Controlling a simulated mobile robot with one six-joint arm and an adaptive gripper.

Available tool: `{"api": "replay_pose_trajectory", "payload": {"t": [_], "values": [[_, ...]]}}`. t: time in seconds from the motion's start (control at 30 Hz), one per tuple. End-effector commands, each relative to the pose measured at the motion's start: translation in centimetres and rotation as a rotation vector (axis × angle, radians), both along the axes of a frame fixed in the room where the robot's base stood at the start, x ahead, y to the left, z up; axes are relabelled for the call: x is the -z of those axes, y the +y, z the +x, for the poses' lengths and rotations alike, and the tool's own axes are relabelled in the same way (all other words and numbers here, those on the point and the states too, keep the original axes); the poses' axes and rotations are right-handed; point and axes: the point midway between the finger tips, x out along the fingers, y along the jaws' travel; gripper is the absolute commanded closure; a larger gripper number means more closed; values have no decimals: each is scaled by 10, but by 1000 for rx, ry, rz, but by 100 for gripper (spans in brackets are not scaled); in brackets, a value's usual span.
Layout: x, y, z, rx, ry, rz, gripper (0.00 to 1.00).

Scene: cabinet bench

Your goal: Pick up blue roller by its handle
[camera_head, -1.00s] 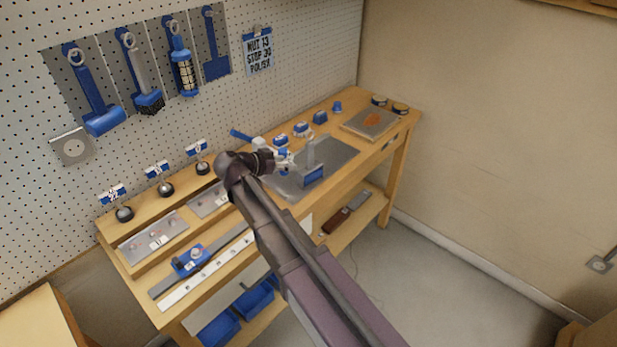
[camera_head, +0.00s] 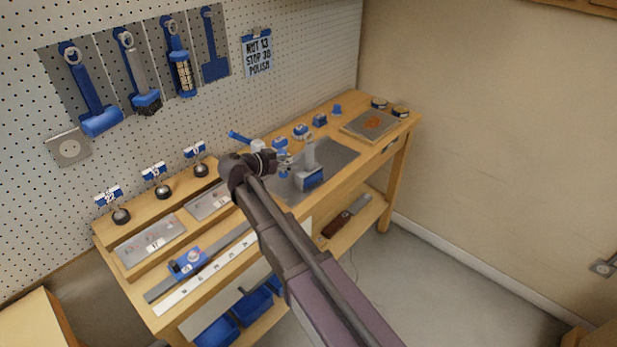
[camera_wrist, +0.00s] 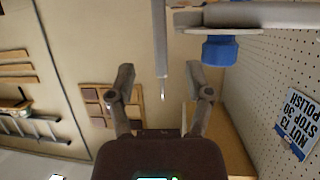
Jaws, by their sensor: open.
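A blue tool with a wide blue cylinder, which looks like the blue roller (camera_head: 101,122), hangs at the far left of the pegboard. Its blue handle (camera_head: 86,88) runs up to a ring at the top. My gripper (camera_head: 290,165) is far to the right of it, low over the bench, beside a blue block with an upright grey handle (camera_head: 310,179). In the wrist view my gripper (camera_wrist: 160,78) is open. A grey rod (camera_wrist: 161,45) shows between its fingers, with no visible grip on it. A blue cylindrical part (camera_wrist: 220,50) shows past the right finger; I cannot tell which object it belongs to.
Several other blue tools hang on the pegboard (camera_head: 290,60), with a sign (camera_head: 257,55) to their right. The wooden bench (camera_head: 355,190) carries small blue pieces, grey plates and a white ruler (camera_head: 205,282). Blue bins (camera_head: 216,332) sit below.

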Motion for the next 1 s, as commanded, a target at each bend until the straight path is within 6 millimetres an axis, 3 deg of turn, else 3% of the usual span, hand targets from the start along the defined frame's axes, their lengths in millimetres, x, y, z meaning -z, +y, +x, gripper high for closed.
{"api": "replay_pose_trajectory", "payload": {"t": [0.3, 0.8, 1.0], "values": [[17, -26, 27, 0, 0, 0, 34], [18, -30, 31, -1, 0, 0, 34], [25, -39, 41, 1, 0, 0, 34]]}}
